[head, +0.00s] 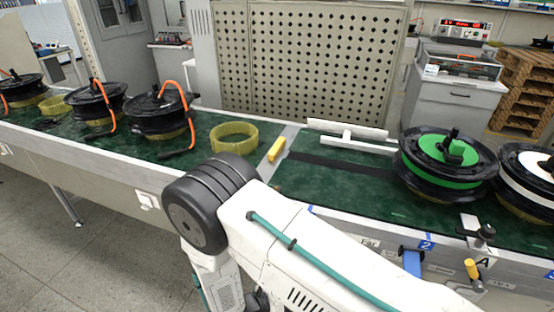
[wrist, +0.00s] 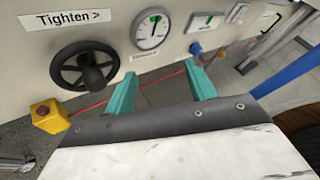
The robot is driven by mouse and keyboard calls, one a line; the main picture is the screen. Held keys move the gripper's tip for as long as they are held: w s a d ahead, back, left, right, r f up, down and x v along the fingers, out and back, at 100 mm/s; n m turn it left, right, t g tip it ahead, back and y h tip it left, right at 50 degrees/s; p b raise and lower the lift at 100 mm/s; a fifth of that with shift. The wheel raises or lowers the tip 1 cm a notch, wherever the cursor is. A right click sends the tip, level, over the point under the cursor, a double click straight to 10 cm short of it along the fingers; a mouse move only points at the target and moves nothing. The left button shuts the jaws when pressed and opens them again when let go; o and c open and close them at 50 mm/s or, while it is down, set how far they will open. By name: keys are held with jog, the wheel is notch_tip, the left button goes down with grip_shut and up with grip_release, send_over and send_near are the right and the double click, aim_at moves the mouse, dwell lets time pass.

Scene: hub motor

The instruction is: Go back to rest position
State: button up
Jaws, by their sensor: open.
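My gripper (wrist: 160,72) shows in the wrist view as two teal fingers, spread apart with nothing between them. Ahead of it is a pale panel with a black handwheel (wrist: 85,64), a round gauge (wrist: 152,32) and a "Tighten >" label (wrist: 66,19). The fingers are near the panel's lower edge; I cannot tell whether they touch it. In the head view my white arm fills the lower middle, in front of the conveyor, and the gripper's fingers are hidden.
The green conveyor (head: 335,190) carries a green-topped hub motor (head: 440,185), a white-topped one (head: 535,180), several black ones with orange cables (head: 160,110) and a yellow ring (head: 234,136). A yellow button box (wrist: 48,116) stands left of the fingers. Grey floor (head: 95,235) is clear at lower left.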

jog(key=s+d+r+m+g+y, duration=0.1)
jog(key=d+r+m+g, duration=0.3)
jog(key=r, duration=0.5)
jog(key=s+d+r+m+g+y, duration=0.1)
jog(key=d+r+m+g, duration=0.15)
jog(key=r+m, duration=0.5)
jog(key=s+d+r+m+g+y, duration=0.1)
jog(key=s+d+r+m+g, duration=0.25)
jog(key=r, duration=0.55)
jog(key=s+d+r+m+t+y, duration=0.1)
jog(key=s+d+r+m+y, duration=0.2)
jog(key=r, duration=0.4)
jog(key=s+d+r+m+t+y, duration=0.1)
jog(key=s+d+r+m+y, duration=0.2)
jog(key=r+m, duration=0.4)
jog(key=s+d+r+m+t+y, duration=0.1)
jog(key=s+d+r+m+y, duration=0.2)
jog(key=r, duration=0.4)
jog(key=s+d+m, duration=0.1)
jog(key=s+d, duration=0.1)
jog(key=shift+s+d+r+m+t+y, duration=0.25)
jog(key=shift+s+d+m+t+y, duration=0.05)
jog(key=shift+d+m+t, duration=0.1)
